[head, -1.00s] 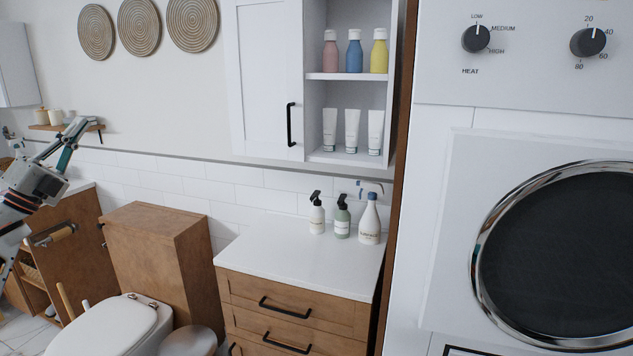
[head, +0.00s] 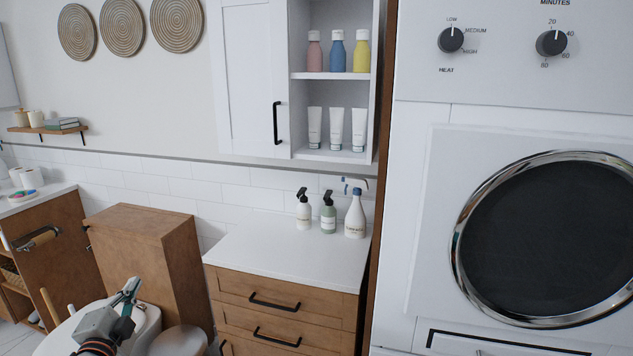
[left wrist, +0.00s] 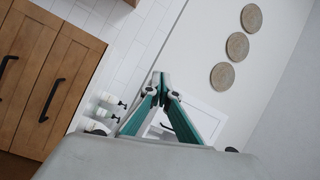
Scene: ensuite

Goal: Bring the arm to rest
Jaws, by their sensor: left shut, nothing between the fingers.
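My left gripper (head: 132,284) is at the lower left of the head view, in front of the toilet (head: 150,322), with its fingers pointing up and slightly right. The left wrist view shows its teal-lined fingers (left wrist: 160,80) meeting at the tips, with nothing between them. Nothing is held. My right gripper does not show in either view.
A wooden drawer unit (head: 282,300) with a white top carries several bottles (head: 328,214). A white wall cabinet (head: 250,75) hangs above. A dryer (head: 420,200) fills the right. A wooden box cabinet (head: 140,232) stands behind the toilet.

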